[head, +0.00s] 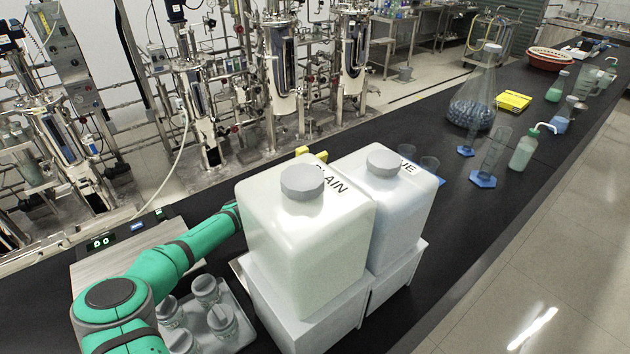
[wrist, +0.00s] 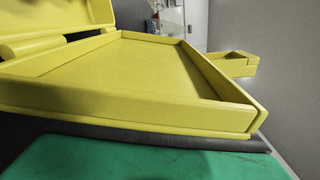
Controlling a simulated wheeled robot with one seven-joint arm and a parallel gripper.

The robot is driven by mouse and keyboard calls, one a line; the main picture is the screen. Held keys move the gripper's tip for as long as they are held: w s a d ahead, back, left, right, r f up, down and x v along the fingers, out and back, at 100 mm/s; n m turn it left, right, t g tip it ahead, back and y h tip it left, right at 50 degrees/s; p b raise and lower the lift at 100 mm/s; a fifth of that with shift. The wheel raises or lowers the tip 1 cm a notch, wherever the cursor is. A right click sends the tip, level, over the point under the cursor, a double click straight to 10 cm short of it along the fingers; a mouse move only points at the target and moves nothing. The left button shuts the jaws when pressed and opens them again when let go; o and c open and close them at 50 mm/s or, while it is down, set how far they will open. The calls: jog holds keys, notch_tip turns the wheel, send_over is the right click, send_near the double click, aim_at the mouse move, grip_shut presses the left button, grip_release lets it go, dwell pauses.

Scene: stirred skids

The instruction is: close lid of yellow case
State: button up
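The yellow case fills much of the wrist view, standing open. Its near half (wrist: 130,62) is a shallow tray shape with a raised rim and an empty inside. A second yellow panel (wrist: 60,14) rises at upper left, joined by thick hinge barrels. I cannot tell for sure which half is the lid. A yellow latch-like tab (wrist: 232,66) sticks out at the right. In the head view, only a small yellow piece (head: 303,151), likely the case, shows behind the white containers. My gripper's fingers show in neither view; my green arm reaches behind the containers.
Two large white capped containers (head: 305,220) (head: 397,205) on white stands block the head view. A tray of lidded jars (head: 240,335) sits beside my arm. A yellow pad (head: 514,100), a large flask (head: 474,100) and bottles stand farther along the black bench.

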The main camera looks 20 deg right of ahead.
grip_shut()
jog(key=shift+w+a, duration=0.1)
jog(key=shift+w, duration=0.05)
dwell(0.4)
jog(key=shift+a, duration=0.15)
jog(key=shift+s+d, duration=0.25)
jog(key=shift+d, duration=0.15)
